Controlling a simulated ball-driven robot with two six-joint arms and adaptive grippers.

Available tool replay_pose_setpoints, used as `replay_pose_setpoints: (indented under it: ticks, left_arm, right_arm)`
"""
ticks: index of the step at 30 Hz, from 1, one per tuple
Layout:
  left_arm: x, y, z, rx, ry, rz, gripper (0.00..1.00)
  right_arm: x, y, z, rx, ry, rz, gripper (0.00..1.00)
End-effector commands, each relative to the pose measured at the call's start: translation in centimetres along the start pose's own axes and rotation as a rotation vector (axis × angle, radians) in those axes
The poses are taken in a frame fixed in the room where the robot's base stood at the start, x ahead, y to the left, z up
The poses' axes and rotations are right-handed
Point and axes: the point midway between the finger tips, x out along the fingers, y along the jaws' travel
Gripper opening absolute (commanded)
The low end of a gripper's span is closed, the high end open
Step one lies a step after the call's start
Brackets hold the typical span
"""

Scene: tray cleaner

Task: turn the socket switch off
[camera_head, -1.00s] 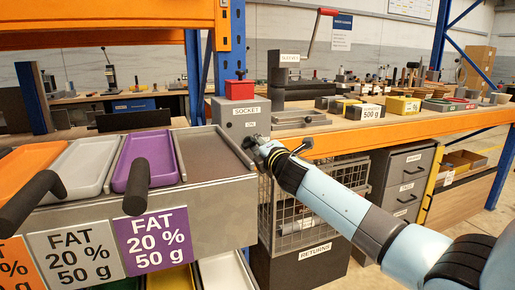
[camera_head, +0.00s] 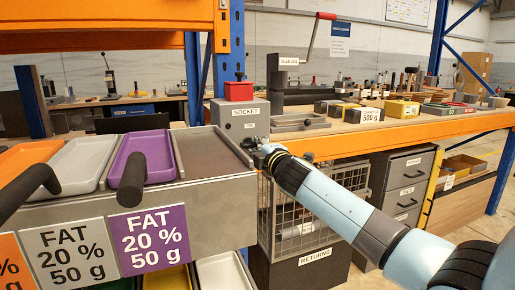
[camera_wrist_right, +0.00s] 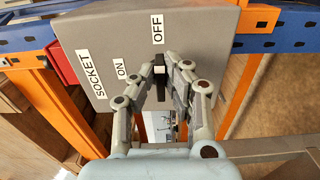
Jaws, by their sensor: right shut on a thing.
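The grey socket box (camera_head: 233,122) stands on the bench, with SOCKET and ON labels facing me in the head view. The right wrist view shows the box close up (camera_wrist_right: 103,42) with SOCKET, ON and OFF labels. A small dark switch (camera_wrist_right: 158,72) with a white mark sits on this face, below the OFF label and right of the ON label in that view. My right gripper (camera_wrist_right: 165,68) is shut on the switch, one finger on each side; the fingers partly hide it. In the head view my right gripper (camera_head: 257,149) is at the box's lower front. My left gripper is out of view.
A red block (camera_head: 239,91) sits on top of the box. The metal tray counter (camera_head: 215,190) with dark handles (camera_head: 132,183) lies left of my gripper. An orange beam (camera_head: 400,133) and a wire basket (camera_head: 345,180) are to the right.

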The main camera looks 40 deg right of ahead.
Motion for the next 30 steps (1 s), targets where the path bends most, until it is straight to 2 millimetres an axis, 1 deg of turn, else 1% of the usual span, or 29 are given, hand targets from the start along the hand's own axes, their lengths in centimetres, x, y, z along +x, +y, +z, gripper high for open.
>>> replay_pose_setpoints:
  ticks: [5, 6, 10, 11, 17, 20, 23, 26, 30]
  left_arm:
    - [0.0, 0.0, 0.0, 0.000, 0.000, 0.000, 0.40]
    - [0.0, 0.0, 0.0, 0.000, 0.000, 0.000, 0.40]
    - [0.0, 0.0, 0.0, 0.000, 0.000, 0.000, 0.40]
    - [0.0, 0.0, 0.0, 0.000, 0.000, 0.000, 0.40]
    - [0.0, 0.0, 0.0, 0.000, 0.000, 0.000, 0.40]
    - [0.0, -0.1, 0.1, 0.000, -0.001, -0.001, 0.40]
    - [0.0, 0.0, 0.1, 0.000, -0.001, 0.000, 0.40]
    - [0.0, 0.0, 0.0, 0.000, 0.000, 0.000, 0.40]
    - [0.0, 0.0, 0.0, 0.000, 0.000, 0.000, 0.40]
  right_arm:
    - [-0.1, -0.2, 0.0, 0.002, -0.001, -0.004, 0.00]
    - [-0.1, -0.2, 0.0, 0.002, -0.001, -0.004, 0.14]
    - [0.0, -0.2, 0.0, 0.001, -0.001, -0.003, 0.31]
    - [0.0, -0.1, 0.0, 0.001, -0.001, -0.003, 0.33]
    - [0.0, -0.1, 0.0, 0.000, 0.000, -0.001, 0.33]
    - [-0.3, -0.1, 0.0, 0.000, 0.000, -0.001, 0.33]
    - [-1.5, -0.1, 0.0, -0.001, 0.001, -0.001, 0.33]
    - [-3.5, -0.2, 0.0, -0.003, 0.002, -0.003, 0.33]
    - [-6.8, -0.2, 0.0, -0.002, 0.001, -0.003, 0.33]
